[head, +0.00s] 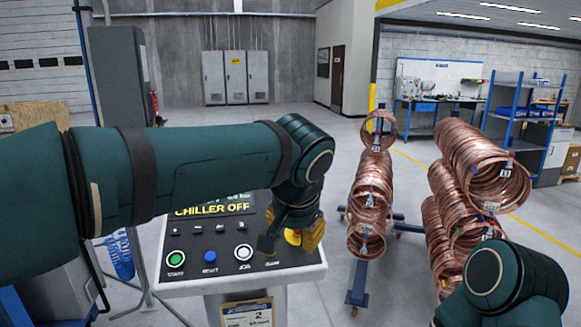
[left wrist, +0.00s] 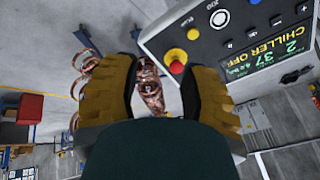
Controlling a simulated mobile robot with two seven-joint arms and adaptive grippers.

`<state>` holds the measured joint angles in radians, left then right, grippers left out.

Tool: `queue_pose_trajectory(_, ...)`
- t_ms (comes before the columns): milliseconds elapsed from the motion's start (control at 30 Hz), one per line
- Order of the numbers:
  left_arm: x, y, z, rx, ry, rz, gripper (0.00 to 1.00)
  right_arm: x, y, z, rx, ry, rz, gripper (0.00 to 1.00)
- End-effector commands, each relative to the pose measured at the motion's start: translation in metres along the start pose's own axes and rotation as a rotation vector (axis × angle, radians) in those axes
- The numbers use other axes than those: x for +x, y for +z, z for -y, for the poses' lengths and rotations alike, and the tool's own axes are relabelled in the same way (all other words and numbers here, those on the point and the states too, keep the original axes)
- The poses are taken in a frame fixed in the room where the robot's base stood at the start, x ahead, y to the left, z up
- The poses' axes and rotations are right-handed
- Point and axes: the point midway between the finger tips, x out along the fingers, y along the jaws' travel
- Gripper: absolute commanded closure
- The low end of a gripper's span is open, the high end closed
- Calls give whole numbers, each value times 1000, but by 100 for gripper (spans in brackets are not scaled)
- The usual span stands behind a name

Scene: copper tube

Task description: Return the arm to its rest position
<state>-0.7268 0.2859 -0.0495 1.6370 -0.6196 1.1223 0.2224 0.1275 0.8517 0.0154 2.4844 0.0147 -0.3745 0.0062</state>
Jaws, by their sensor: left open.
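My left arm (head: 190,175) reaches in from the left across the head view, over the control panel (head: 180,289). My left gripper (head: 290,240) hangs over the right part of the panel, its yellow fingers by the yellow base of a button. In the left wrist view, the left gripper (left wrist: 160,90) is open with its fingers apart. A red button on a yellow base (left wrist: 177,66) shows just beyond and between the fingertips, with no visible grip on it. The panel's screen (head: 212,210) reads "CHILLER OFF". My right arm (head: 510,285) shows at the lower right; its gripper is out of view.
Copper tube coils hang on a blue rack (head: 357,285) right of the panel, with more coils (head: 470,200) farther right. Grey lockers (head: 236,78) stand at the back wall. A blue shelf (head: 520,110) stands at the right. Open floor lies behind the panel.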

Motion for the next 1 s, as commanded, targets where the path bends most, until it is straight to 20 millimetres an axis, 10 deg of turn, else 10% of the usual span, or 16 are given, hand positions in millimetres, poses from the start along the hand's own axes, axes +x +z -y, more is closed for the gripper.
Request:
queue_pose_trajectory(267, 156, 52, -34, -62, 207, 89, 56, 4, 1, -1, -1, -1, 1, 56)
queue_pose_trajectory(600, 323, 204, -88, -431, 452, 167, 56, 8, 4, -3, -3, -1, 7, 56)
queue_pose_trajectory(800, 364, 302, -114, -712, 457, 203, 56, 10, 5, -4, -3, -1, 9, 56)
queue_pose_trajectory(1000, 371, 347, -125, -840, 419, 221, 56, 11, 5, -4, -4, -1, 11, 56)
